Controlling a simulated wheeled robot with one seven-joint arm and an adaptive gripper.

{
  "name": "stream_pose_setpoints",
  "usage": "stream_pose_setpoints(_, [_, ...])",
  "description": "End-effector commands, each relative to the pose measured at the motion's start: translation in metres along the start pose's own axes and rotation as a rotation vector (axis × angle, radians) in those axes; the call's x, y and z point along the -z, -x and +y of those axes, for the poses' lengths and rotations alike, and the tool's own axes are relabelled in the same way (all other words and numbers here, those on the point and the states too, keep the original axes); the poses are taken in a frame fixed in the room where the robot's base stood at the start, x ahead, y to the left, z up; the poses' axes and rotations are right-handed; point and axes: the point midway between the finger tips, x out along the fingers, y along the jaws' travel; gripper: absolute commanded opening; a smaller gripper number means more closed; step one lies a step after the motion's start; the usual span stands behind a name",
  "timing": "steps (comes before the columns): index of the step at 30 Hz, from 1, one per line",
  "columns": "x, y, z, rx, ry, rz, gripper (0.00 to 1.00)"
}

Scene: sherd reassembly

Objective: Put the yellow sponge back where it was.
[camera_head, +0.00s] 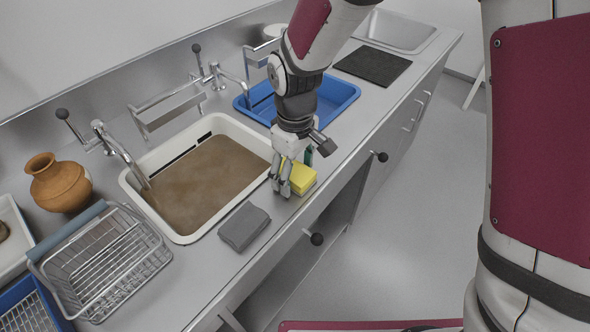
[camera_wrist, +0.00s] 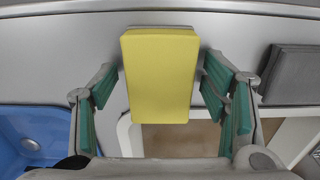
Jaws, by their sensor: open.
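The yellow sponge (camera_head: 299,177) is a rectangular block at the front edge of the steel counter, right of the tub of brown water. In the wrist view the sponge (camera_wrist: 160,75) lies between the two fingers, with a narrow gap showing on each side. My gripper (camera_head: 283,188) is open and reaches down at the sponge's left side in the head view; it also shows in the wrist view (camera_wrist: 163,95). Whether the sponge's underside rests on the counter is hard to tell.
A white tub (camera_head: 186,239) of brown water stands left of my gripper, and a blue tub (camera_head: 347,91) behind it. A wire basket (camera_head: 104,262) and a clay pot (camera_head: 60,184) stand at the left.

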Motion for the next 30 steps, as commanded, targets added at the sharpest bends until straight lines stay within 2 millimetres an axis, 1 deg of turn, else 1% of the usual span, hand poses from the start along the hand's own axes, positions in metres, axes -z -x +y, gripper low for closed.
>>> stream_pose_setpoints(5, [0.001, 0.016, 0.0, -0.001, 0.0, 0.003, 0.68])
stream_pose_setpoints(8, [0.001, 0.034, 0.001, -0.003, -0.001, 0.006, 0.68])
stream_pose_setpoints(15, [0.001, 0.085, 0.0, -0.003, 0.0, 0.005, 0.68])
stream_pose_setpoints(19, [0.0, 0.105, 0.0, -0.002, -0.001, 0.003, 0.68])
stream_pose_setpoints(21, [0.0, 0.113, 0.001, -0.001, -0.001, 0.003, 0.68])
stream_pose_setpoints(24, [0.0, 0.12, 0.0, 0.0, 0.0, 0.001, 0.68])
stream_pose_setpoints(30, [0.0, 0.123, 0.0, 0.0, 0.0, 0.0, 0.68])
